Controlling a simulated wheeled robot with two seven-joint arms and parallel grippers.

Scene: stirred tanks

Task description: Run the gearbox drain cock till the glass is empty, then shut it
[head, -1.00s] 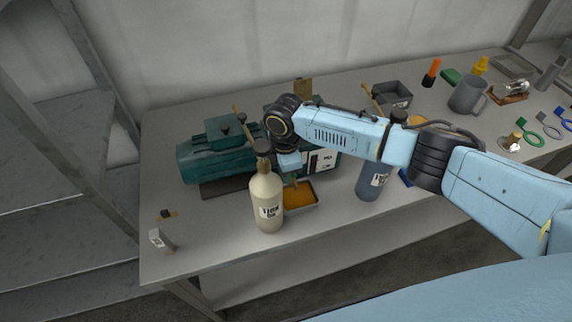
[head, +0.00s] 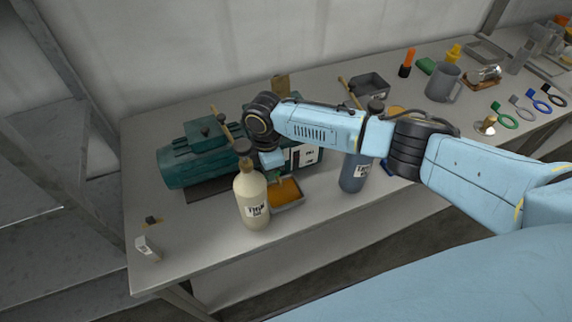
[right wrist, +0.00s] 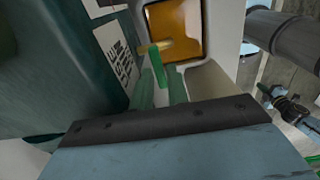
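The teal gearbox and motor unit (head: 193,160) stands at the left of the bench, its right part behind my right arm. The drain cock (right wrist: 155,48) shows in the right wrist view as a brass spout with a green lever (right wrist: 158,70). My right gripper (right wrist: 160,82) has its two fingers on either side of the lever; I cannot tell whether they press on it. In the head view my right gripper (head: 274,172) is small and partly hidden. A tray of orange oil (head: 287,192) lies below the cock. I cannot make out the sight glass. My left gripper is not in view.
A grey bin (head: 370,86), a jug (head: 443,84) and coloured rings (head: 504,115) are farther right. The bench's front left is mostly clear.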

